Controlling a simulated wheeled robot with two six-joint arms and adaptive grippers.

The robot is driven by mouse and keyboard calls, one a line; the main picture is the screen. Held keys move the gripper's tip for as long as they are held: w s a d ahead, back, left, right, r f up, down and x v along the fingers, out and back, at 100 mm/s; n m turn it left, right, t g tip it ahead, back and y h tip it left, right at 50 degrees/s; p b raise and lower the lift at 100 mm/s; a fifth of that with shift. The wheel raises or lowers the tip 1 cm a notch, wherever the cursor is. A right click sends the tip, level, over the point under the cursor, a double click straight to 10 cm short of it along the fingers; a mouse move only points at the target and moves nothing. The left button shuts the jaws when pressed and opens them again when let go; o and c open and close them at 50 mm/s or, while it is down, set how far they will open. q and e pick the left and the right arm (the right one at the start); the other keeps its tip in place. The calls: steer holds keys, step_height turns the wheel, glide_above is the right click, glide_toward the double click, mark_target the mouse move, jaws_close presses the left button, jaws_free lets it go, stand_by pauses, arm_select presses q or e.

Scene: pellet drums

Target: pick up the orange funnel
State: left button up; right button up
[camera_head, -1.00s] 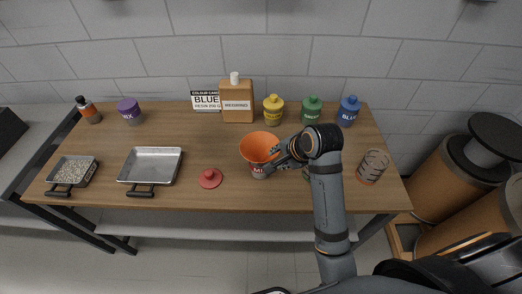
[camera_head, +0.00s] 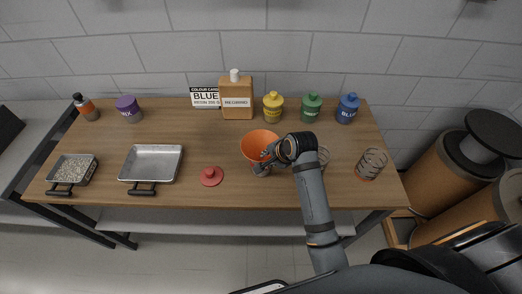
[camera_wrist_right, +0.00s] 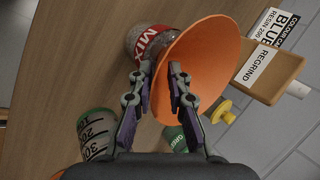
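The orange funnel (camera_head: 257,142) sits wide end up, with its narrow end at the mouth of a clear jar marked MIX (camera_head: 258,170) on the table. In the right wrist view the funnel (camera_wrist_right: 204,62) fills the middle, beside the jar's red label (camera_wrist_right: 152,44). My right gripper (camera_head: 267,158) is at the funnel's right front side. Its two fingers (camera_wrist_right: 160,68) are apart, with orange funnel surface showing behind and between the tips. I cannot tell whether they touch it. My left gripper is not in view.
A red lid (camera_head: 211,176) and metal tray (camera_head: 152,163) lie left of the jar. A measuring cup (camera_wrist_right: 97,135) is close to my right gripper.

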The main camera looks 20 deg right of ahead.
jaws_close()
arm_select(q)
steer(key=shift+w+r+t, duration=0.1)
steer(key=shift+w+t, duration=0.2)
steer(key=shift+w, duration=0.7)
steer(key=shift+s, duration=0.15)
